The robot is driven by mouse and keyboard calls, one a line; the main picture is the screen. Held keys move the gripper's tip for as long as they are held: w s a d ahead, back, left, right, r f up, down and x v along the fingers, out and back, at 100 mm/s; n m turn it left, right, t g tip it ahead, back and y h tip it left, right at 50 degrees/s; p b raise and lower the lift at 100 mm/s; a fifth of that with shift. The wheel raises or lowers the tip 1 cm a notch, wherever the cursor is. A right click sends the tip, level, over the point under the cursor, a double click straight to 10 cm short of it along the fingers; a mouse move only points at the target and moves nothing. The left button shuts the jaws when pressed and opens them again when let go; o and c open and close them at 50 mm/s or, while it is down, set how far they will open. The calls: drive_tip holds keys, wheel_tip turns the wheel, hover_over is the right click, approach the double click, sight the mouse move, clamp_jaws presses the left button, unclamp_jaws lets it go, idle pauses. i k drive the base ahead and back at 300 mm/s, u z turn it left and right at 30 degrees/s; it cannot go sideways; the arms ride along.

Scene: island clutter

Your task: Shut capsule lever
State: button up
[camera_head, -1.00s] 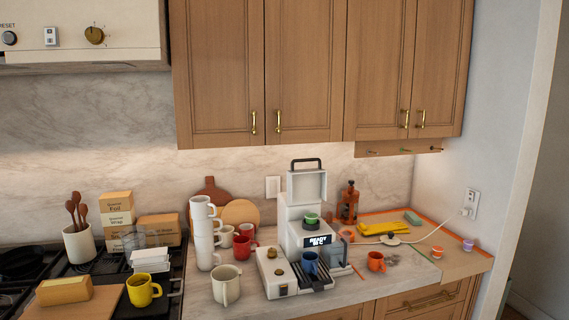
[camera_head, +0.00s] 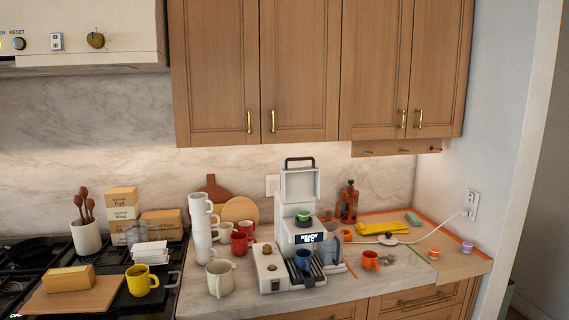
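The white coffee machine (camera_head: 294,238) stands on the counter, and its display reads READY. Its capsule lever (camera_head: 300,164), a dark handle on a raised white lid (camera_head: 299,184), stands upright and open. A green capsule (camera_head: 303,217) sits at the top of the machine below the raised lid. My gripper is not in view.
White stacked mugs (camera_head: 202,230), a cream mug (camera_head: 220,278) and red mugs (camera_head: 240,243) crowd the left side. Wooden cabinets (camera_head: 300,70) hang above.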

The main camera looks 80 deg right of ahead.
sight(301, 184)
drive_tip(key=u, duration=0.55)
drive_tip(key=k, duration=0.85)
drive_tip(key=z, duration=0.85)
drive_tip(key=i, duration=1)
